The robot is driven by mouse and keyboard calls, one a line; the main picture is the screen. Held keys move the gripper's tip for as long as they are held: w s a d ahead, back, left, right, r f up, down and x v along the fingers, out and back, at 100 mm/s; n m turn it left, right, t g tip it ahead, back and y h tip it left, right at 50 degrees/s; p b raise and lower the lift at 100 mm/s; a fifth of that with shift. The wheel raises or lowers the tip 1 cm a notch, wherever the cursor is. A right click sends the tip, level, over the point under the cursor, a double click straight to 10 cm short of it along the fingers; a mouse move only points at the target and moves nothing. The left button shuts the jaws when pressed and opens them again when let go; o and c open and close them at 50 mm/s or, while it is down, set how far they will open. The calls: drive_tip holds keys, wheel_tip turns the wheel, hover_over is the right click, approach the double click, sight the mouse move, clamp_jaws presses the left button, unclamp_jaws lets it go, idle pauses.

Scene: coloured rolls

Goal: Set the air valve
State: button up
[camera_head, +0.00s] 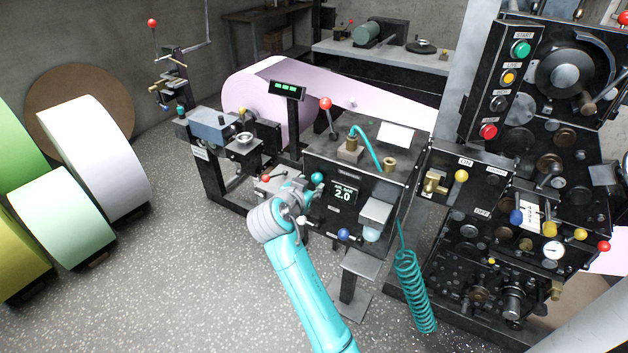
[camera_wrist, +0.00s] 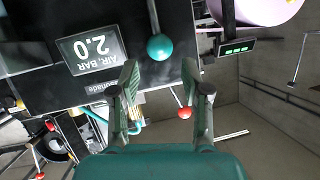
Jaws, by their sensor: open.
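A black panel on the middle machine carries a display (camera_head: 343,194) that reads AIR BAR 2.0. The display also shows, turned upside down, in the wrist view (camera_wrist: 92,48). A teal ball knob (camera_head: 317,178) on a lever is beside the display; in the wrist view the knob (camera_wrist: 160,47) is just beyond and between my fingertips. My gripper (camera_wrist: 160,66) is open and empty, with its fingers on either side of the line to the knob. In the head view my gripper (camera_head: 302,198) is close to the panel and partly hidden by my arm. I cannot tell whether it touches the knob.
A red-knobbed lever (camera_head: 326,104) and a teal hose stand on top of the machine. A blue knob (camera_head: 343,235) is low on the panel. A coiled teal hose (camera_head: 414,290) hangs to the right. Large rolls (camera_head: 93,157) stand at left; the floor between is clear.

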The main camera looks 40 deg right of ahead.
sight(316, 180)
drive_tip(key=shift+x, duration=2.6)
clamp_jaws()
